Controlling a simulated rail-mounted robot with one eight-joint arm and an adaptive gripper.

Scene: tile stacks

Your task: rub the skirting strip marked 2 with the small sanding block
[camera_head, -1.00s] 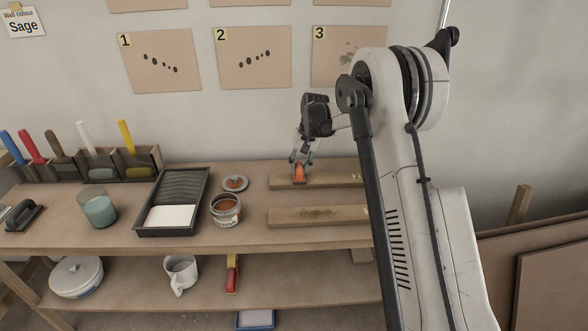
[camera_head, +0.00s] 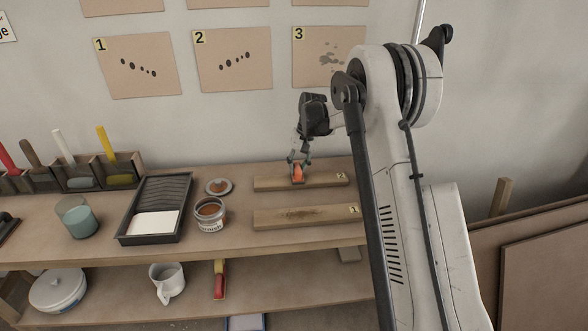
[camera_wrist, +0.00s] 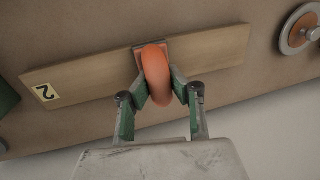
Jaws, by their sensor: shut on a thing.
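The skirting strip marked 2 (camera_head: 325,179) lies flat on the bench top, behind another strip; its label "2" shows at one end in the wrist view (camera_wrist: 45,92). The small sanding block (camera_head: 298,173) has an orange rounded grip; in the wrist view (camera_wrist: 156,75) its base sits over the middle of the strip and appears to touch it. My gripper (camera_head: 298,163) is shut on the orange grip from above, with one finger on each side in the wrist view (camera_wrist: 158,92). The strip's surface under the block is hidden.
The strip marked 1 (camera_head: 280,216), with a dark patch, lies in front. An open tin (camera_head: 210,225), its lid (camera_head: 218,187) and a paint tray (camera_head: 125,238) stand to the left. Marked panels hang on the wall behind. A lower shelf (camera_head: 120,283) holds a mug and pots.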

